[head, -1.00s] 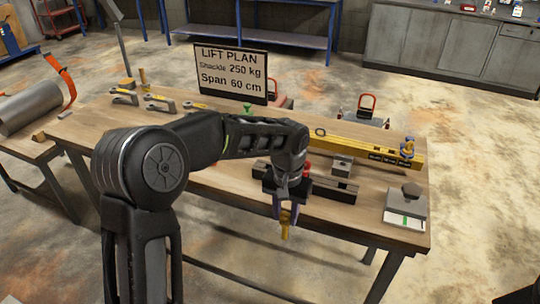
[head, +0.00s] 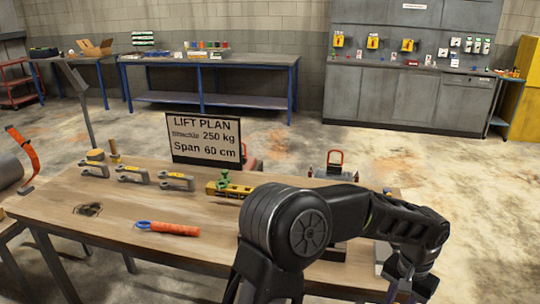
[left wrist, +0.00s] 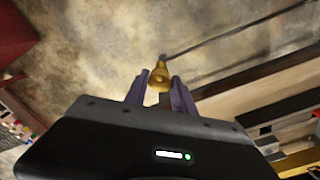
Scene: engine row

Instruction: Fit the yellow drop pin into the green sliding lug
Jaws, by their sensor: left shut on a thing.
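The yellow drop pin (left wrist: 159,78) is between the two purple-grey fingers of my left gripper (left wrist: 159,86) in the left wrist view, with a patchy floor behind it. In the head view my left gripper (head: 402,287) is at the bottom right, near the table's front edge, and the pin cannot be made out there. The green sliding lug (head: 224,179) stands on the yellow beam (head: 216,189) at the table's back, far left of the gripper. My arm hides most of the beam. My right gripper is not in view.
A LIFT PLAN sign (head: 205,140) stands at the table's back. Several grey shackles (head: 130,173) lie left of it. An orange-handled tool (head: 170,228) and a dark coil (head: 88,209) lie on the wooden table (head: 120,235). The table's left front is mostly clear.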

